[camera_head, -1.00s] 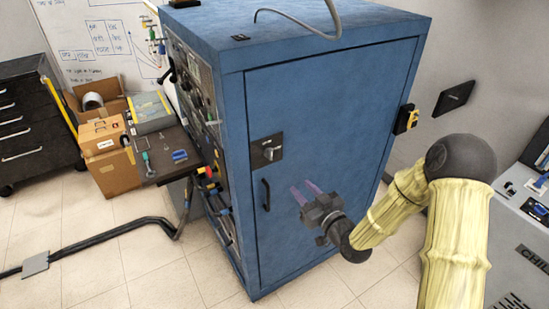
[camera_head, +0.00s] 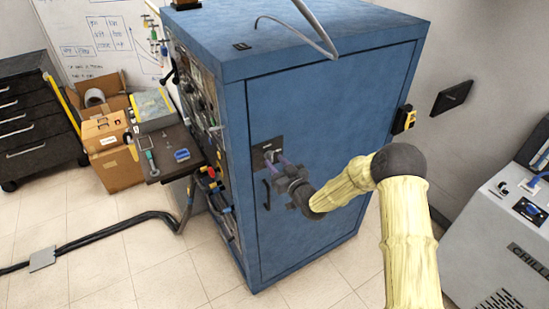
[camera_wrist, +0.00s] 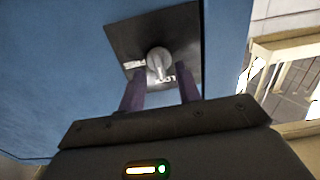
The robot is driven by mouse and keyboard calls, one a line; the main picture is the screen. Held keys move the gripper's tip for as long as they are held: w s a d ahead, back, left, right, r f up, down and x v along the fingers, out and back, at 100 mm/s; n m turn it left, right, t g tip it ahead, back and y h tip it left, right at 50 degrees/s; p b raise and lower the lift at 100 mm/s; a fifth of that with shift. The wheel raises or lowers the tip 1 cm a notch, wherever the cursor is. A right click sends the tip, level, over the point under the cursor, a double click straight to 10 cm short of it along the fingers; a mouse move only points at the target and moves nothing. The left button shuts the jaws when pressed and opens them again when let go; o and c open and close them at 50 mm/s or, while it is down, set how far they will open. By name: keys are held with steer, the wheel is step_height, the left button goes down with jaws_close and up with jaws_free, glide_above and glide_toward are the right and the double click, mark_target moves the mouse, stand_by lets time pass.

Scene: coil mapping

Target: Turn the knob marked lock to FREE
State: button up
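The lock knob (camera_wrist: 159,63) is a small grey knob on a dark square plate (camera_wrist: 187,28) on the blue cabinet door. In the wrist view its handle points toward the lower edge of the plate, where light lettering shows; more lettering is at the plate's left. In the head view the plate (camera_head: 267,145) sits above the door handle, and the knob is partly covered by my fingers. My gripper (camera_wrist: 160,98) is open, with its two purple fingers apart on either side below the knob. They are close to it; whether they touch it I cannot tell.
A black door handle (camera_head: 266,194) is just below the plate, close to my gripper. The blue cabinet (camera_head: 335,120) has a panel with knobs and cables on its left side. A small bench with tools (camera_head: 168,152) stands left of it.

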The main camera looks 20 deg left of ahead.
steer(key=shift+x, duration=0.75)
steer(key=shift+c, duration=0.4)
jaws_close()
steer(key=shift+f+m+b, duration=0.1)
steer(key=shift+m+b, duration=0.3)
steer(key=shift+b, duration=0.1)
steer(key=shift+w+d+f+m+b, duration=0.1)
steer(key=shift+m+b, duration=3.6)
steer(key=shift+m, duration=0.65)
steer(key=shift+w+d+f+m+b, duration=0.1)
steer(key=shift+m+b, duration=3.55)
steer(key=shift+m, duration=0.7)
steer(key=shift+r, duration=0.1)
